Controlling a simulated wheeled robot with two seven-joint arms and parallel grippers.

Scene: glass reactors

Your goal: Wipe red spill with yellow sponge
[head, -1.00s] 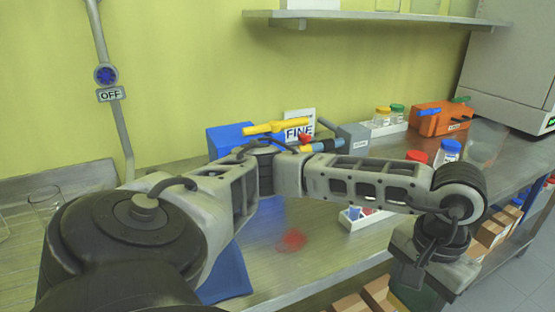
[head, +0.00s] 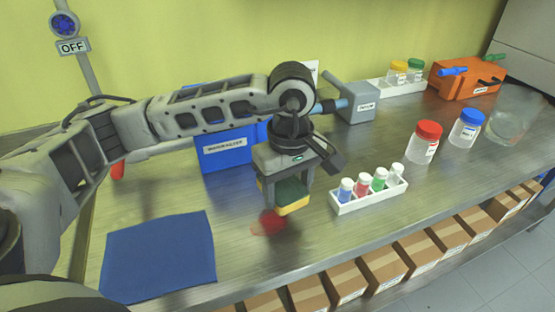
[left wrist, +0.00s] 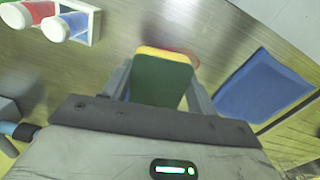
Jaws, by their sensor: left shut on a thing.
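The red spill (head: 268,223) is a small red patch on the metal bench, left of the white vial rack. My left gripper (head: 285,200) is shut on the yellow sponge (head: 296,206), which has a dark green top. The sponge is just above and beside the spill in the head view; whether it touches the bench is unclear. In the left wrist view the sponge (left wrist: 160,78) sits between the fingers, its yellow edge at the far end, and part of the red spill (left wrist: 186,56) shows just beyond it. My right gripper is not in view.
A blue mat (head: 158,256) lies left of the spill. A white rack (head: 370,197) with several vials stands to the right. Jars with red (head: 425,142) and blue (head: 467,128) lids stand farther right. A blue box (head: 228,150) is behind. Cardboard boxes (head: 360,280) sit below the front edge.

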